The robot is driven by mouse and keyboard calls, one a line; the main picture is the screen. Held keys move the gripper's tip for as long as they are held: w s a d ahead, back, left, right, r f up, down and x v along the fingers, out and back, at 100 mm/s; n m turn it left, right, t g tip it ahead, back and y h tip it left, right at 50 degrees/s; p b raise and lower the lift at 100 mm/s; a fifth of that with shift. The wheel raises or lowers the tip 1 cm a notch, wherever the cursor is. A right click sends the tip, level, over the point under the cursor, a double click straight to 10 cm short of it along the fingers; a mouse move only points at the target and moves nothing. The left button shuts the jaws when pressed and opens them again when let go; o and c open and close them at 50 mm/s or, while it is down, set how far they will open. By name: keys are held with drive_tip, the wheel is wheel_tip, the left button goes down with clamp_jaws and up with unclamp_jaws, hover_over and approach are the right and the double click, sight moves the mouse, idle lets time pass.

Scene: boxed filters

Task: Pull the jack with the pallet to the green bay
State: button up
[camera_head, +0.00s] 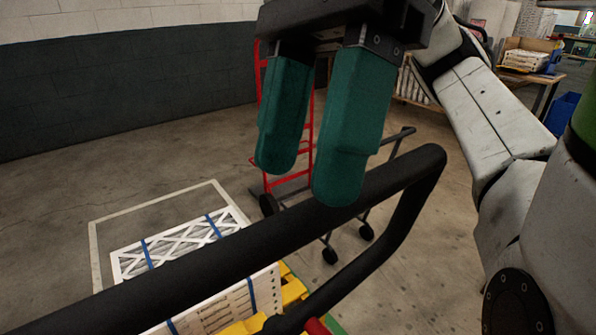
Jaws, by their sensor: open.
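The jack's black handle bar (225,255) runs from the lower left up to a bend at the right, then down toward the bottom. My gripper (308,180) has two teal fingers spread apart, pointing down over the bar. The right fingertip overlaps the bar's upper edge; I cannot tell if it touches. A small green strip (335,325) shows on the floor at the bottom; no whole green bay is visible.
A white floor outline (150,203) lies around the load's far side. A red hand truck (310,115) and a dark wheeled frame (330,255) stand behind the handle. A table (545,85) with boxes is at the upper right. Floor at the left is clear.

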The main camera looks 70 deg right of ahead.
drive_tip(key=v, duration=0.7)
drive_tip(key=shift+r+p, duration=0.2)
drive_tip(key=shift+p, duration=0.25)
